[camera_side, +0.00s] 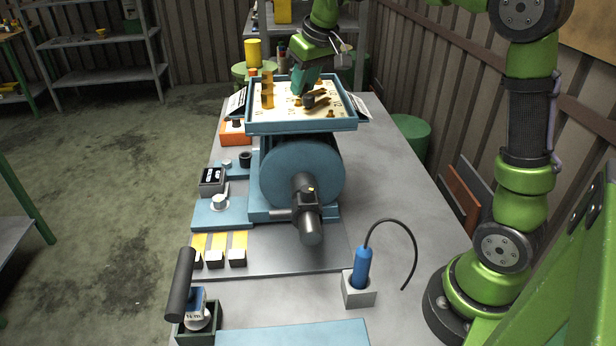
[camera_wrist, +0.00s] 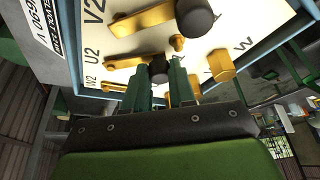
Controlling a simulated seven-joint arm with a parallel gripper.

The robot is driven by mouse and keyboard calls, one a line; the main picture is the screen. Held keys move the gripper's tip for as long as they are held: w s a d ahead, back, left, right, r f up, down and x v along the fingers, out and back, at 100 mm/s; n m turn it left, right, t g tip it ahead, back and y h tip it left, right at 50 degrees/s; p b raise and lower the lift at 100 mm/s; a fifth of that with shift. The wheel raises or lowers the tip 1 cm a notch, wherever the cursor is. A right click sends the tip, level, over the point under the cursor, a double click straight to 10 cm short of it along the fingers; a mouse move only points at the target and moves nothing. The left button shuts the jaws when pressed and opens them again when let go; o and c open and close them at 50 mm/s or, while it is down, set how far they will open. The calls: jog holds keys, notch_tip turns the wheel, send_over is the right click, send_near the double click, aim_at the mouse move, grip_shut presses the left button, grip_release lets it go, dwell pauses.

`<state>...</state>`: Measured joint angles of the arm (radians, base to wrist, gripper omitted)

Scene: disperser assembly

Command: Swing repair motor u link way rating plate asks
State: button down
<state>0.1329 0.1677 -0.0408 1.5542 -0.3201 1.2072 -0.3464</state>
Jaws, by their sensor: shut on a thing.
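The motor (camera_side: 275,178) is a blue drum on the bench with an open blue terminal box (camera_side: 290,127) on top. Its cream board carries brass links and posts. In the wrist view the U link (camera_wrist: 126,62) is a brass strip beside the U2 mark, with a dark knob (camera_wrist: 158,71) at its right end. My gripper (camera_side: 303,94) reaches down into the box; in the wrist view its green fingers (camera_wrist: 160,82) are closed around that knob. The V link (camera_wrist: 140,19) lies beyond, near a larger dark knob (camera_wrist: 197,18). A white label plate (camera_wrist: 45,22), partly cut off, is on the box edge.
A black-handled tool (camera_side: 181,283) stands at the front left, and a blue cabled tool (camera_side: 362,268) sits in a grey holder at the front right. Several yellow-marked pieces (camera_side: 218,249) and a small meter (camera_side: 212,179) lie left of the motor. The bench right of the motor is clear.

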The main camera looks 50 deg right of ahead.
jog(key=w+m, duration=0.1)
jog(key=m, duration=0.1)
jog(key=w+m+h, duration=0.1)
jog(key=m, duration=0.1)
jog(key=shift+w+d+h, duration=0.1)
jog(key=shift+d+h, duration=0.1)
jog(key=shift+h, duration=0.1)
jog(key=shift+w+d+m+g+h, duration=0.25)
jog(key=shift+w+m+g, duration=0.1)
jog(key=shift+m, duration=0.45)
jog(key=shift+w+d+m+g+h, duration=0.2)
jog(key=shift+w+m+g+h, duration=0.1)
jog(key=shift+m, duration=0.5)
jog(key=c, duration=0.9)
grip_release()
jog(key=v, duration=1.7)
jog(key=shift+d, duration=0.1)
jog(key=shift+d, duration=0.1)
